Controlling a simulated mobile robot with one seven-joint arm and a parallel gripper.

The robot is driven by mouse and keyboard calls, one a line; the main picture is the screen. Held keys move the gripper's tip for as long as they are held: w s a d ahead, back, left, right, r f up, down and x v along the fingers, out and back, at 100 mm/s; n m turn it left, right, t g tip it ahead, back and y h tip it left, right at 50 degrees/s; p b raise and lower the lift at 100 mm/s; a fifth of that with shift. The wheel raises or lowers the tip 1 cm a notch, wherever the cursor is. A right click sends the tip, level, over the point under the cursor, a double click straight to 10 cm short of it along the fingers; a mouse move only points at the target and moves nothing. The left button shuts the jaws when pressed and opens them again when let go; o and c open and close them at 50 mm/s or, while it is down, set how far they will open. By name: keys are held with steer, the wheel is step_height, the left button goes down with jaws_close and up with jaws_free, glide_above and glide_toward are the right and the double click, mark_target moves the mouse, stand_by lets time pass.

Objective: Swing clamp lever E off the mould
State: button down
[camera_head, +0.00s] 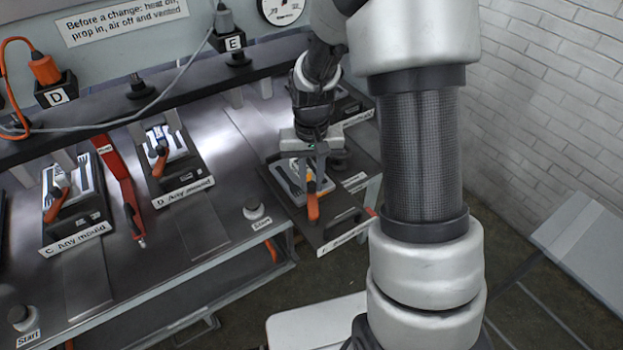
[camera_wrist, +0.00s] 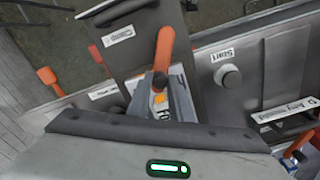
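Clamp lever E has an orange handle (camera_head: 312,206) pointing toward the front over the plate of the rightmost front mould station. The handle also shows in the wrist view (camera_wrist: 165,48), pointing up the picture. My gripper (camera_head: 314,175) is down at the lever, near the handle's inner end. In the wrist view, my gripper's two grey fingers (camera_wrist: 162,85) stand on either side of the lever, with a gap between them. Whether they touch or squeeze it is not clear. The mould (camera_head: 287,180) lies below, partly hidden by my gripper. The lever's pivot is hidden.
Station D's mould (camera_head: 163,141) and station C's mould (camera_head: 62,186), each with its own orange-handled clamp, stand to the left. A red bar (camera_head: 122,185) lies between them. A white Start button (camera_head: 254,209) is left of the station. A brick wall (camera_head: 540,90) is at right.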

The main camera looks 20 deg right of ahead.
steer(key=shift+d, duration=0.1)
steer(key=m, duration=0.1)
steer(key=d+m, duration=0.1)
steer(key=m, duration=0.1)
steer(key=shift+s+d, duration=0.25)
steer(key=shift+d, duration=0.05)
steer(key=d+m, duration=0.1)
steer(key=m, duration=0.1)
steer(key=s+m, duration=0.1)
steer(key=m, duration=0.1)
steer(key=shift+s+d+r, duration=0.1)
steer(key=shift+d, duration=0.25)
steer(key=s+m, duration=0.1)
steer(key=m, duration=0.1)
steer(key=d+m+p, duration=0.1)
steer(key=shift+s+d+m, duration=0.15)
steer(key=shift+s+m, duration=0.25)
steer(key=shift+s+d+m, duration=0.15)
steer(key=shift+s+m, duration=0.25)
steer(key=shift+m, duration=0.4)
steer(key=shift+p, duration=0.3)
steer(key=c, duration=1.6)
jaws_free()
step_height(320, 180, up, 17)
steer(key=shift+s+r+p, duration=0.1)
steer(key=shift+r+p, duration=0.05)
steer(key=shift+p, duration=0.75)
